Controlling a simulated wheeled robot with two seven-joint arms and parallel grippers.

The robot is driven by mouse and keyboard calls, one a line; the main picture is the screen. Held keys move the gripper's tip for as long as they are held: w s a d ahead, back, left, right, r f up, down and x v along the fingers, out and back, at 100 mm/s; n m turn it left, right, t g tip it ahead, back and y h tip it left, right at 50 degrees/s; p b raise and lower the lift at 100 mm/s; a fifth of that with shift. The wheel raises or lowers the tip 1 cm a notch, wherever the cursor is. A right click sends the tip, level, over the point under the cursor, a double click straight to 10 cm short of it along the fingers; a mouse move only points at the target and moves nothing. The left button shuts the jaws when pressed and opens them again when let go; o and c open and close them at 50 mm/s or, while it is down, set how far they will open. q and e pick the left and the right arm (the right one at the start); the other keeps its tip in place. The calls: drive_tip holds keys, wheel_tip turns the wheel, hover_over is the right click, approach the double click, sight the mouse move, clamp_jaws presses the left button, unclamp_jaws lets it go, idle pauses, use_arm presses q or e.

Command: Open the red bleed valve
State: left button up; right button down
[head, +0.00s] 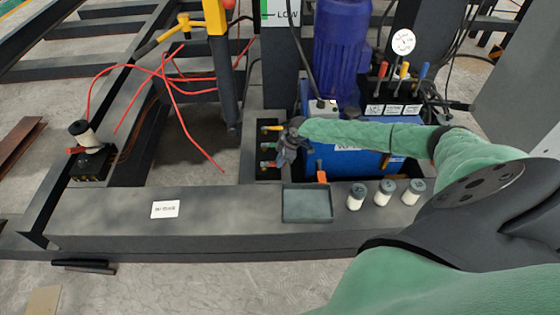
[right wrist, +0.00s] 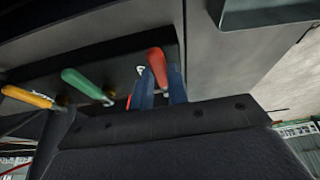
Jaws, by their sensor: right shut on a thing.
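The red bleed valve handle (right wrist: 157,66) stands between the blue fingers of my right gripper (right wrist: 161,90) in the right wrist view. The gripper is shut on it. A green handle (right wrist: 88,86) and a yellow handle (right wrist: 27,97) stick out of the same dark panel to its left. In the head view my right gripper (head: 284,152) is at the dark valve box beside the blue tank. The yellow handle (head: 272,128) shows just left of it. My left gripper is not in view.
A shallow grey tray (head: 307,217) sits on the beam in front of the valve box. Several white capped cylinders (head: 385,194) stand right of it. A blue motor (head: 341,50) rises behind. Red hoses (head: 165,70) hang at the left. The beam's left part is mostly clear.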

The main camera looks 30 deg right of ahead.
drive_tip(key=shift+w+d+f+n+b, duration=0.2)
drive_tip(key=shift+w+n+b, duration=0.1)
drive_tip(key=shift+n+b, duration=0.3)
drive_tip(key=shift+w+d+r+n+g+y+b, duration=0.1)
drive_tip(key=shift+w+r+n+g+y+b, duration=0.15)
drive_tip(key=shift+w+n+g+b, duration=0.45)
drive_tip(key=shift+s, duration=0.25)
drive_tip(key=c, duration=1.4)
unclamp_jaws()
drive_tip(key=shift+o, duration=0.2)
drive_tip(key=shift+d+r, duration=0.2)
drive_tip(key=shift+r, duration=0.15)
drive_tip(key=v, duration=0.6)
drive_tip(key=shift+s+r+p, duration=0.2)
drive_tip(key=shift+r+p, duration=0.15)
drive_tip(key=shift+r, duration=0.05)
